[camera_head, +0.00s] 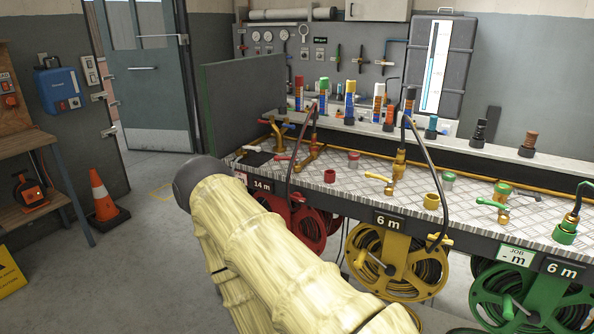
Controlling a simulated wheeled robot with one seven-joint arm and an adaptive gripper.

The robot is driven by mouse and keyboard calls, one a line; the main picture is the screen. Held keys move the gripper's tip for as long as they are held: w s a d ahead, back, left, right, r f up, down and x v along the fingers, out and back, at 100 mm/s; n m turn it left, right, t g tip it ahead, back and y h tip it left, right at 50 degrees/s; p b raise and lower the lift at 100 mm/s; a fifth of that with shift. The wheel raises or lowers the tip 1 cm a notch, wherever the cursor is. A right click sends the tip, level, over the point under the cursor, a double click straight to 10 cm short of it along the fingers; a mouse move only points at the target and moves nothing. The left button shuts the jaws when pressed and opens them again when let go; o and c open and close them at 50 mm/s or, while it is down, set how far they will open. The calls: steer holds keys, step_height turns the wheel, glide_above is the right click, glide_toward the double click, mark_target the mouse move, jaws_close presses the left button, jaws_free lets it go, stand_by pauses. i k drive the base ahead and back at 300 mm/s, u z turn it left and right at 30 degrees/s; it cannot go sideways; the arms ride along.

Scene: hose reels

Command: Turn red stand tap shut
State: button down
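My arm, in a pale yellow cover, rises from the bottom and ends in a dark rounded joint left of the bench. It hides part of the bench's left front. My gripper is not in view.
A grey panel (245,98) stands at the bench's left end. A cone (103,197) stands on the floor left.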

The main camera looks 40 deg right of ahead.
mark_target(276, 158)
steer(key=u, duration=0.1)
steer(key=i, duration=1.15)
steer(key=z, duration=0.8)
